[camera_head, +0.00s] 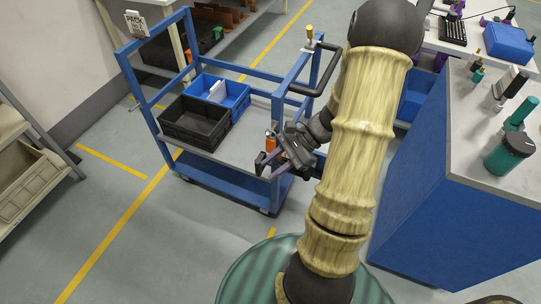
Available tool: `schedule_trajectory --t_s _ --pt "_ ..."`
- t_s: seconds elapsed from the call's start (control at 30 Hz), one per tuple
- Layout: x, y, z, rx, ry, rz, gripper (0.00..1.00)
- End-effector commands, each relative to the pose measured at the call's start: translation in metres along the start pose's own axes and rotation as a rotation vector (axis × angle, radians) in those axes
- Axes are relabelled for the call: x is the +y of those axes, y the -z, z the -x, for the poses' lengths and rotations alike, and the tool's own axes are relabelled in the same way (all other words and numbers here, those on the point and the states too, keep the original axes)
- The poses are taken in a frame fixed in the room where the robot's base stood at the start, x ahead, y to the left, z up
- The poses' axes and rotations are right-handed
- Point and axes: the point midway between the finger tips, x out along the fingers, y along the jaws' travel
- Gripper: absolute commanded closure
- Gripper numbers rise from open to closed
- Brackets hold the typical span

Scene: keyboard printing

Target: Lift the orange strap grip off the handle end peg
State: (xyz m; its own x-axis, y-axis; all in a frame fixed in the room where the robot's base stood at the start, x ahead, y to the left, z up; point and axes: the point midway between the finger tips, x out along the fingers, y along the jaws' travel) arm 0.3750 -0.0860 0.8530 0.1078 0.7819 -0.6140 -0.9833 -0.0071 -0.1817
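A small upright orange piece (270,142) shows just behind my gripper, by the near right part of the blue cart. It may be the strap grip; its lower part is hidden by my gripper. My gripper (267,167) has its two dark fingers apart, pointing left. I see nothing held between them. I cannot tell whether the fingers touch the orange piece. The cart's black handle (324,72) curves out at the upper right, left of my forearm. A brass-coloured peg (309,33) stands upright on the cart frame near it. I cannot see any peg under the orange piece.
The blue cart (231,179) carries a black crate (188,132) and a blue crate (236,91). A blue-sided workbench (427,190) with a grey top and green containers stands at the right. A shelf (22,165) is at the far left. The floor left of the cart is clear.

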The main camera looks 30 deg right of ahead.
Motion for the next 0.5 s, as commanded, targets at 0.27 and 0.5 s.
schedule_trajectory --t_s 0.27,0.5 --pt "-0.016 0.122 0.025 -0.359 0.512 -0.357 0.69" --pt "-0.012 0.178 0.066 -0.533 0.802 -0.465 0.69"
